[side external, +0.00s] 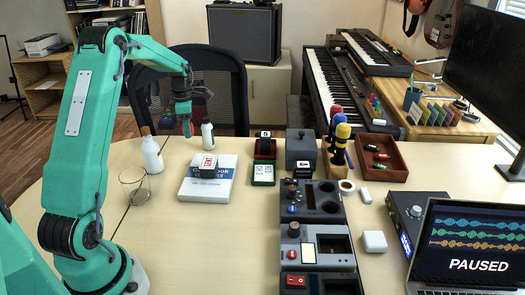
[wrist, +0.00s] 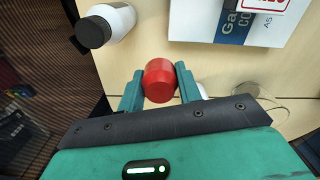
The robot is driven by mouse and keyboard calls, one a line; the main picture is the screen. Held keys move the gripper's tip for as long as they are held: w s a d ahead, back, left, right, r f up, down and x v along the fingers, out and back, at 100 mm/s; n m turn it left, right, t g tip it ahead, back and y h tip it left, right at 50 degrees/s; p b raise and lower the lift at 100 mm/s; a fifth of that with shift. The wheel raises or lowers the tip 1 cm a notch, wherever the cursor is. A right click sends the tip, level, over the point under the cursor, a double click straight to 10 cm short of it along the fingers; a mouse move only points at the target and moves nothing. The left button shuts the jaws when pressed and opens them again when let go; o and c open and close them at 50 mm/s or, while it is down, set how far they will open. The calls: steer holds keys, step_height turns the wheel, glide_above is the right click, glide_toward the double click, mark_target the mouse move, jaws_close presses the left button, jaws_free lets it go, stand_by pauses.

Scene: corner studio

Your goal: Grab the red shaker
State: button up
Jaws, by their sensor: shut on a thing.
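The red shaker (wrist: 160,80) is a small rounded red piece between the two teal fingers of my gripper (wrist: 159,88) in the wrist view. The fingers press on it from both sides, so my gripper is shut on it. In the side view my gripper (side external: 185,117) points down near the table's far edge, and the red shaker (side external: 187,128) shows below the fingers. It appears held above the table; the exact gap is hard to tell. The fingers hide part of it.
A white bottle with a dark cap (side external: 208,134) stands close by, right of the shaker. A brown-capped white bottle (side external: 152,155) and a clear glass (side external: 134,186) stand nearer. A book (side external: 188,190) carries a small box (side external: 208,166). Music gear (side external: 318,240) fills the right.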

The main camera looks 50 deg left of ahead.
steer(key=shift+w+d+r, duration=0.25)
steer(key=shift+d+r, duration=0.3)
steer(key=shift+d, duration=0.35)
steer(key=shift+w+d+r, duration=0.2)
steer(key=shift+d+r, duration=0.3)
steer(key=shift+d, duration=0.35)
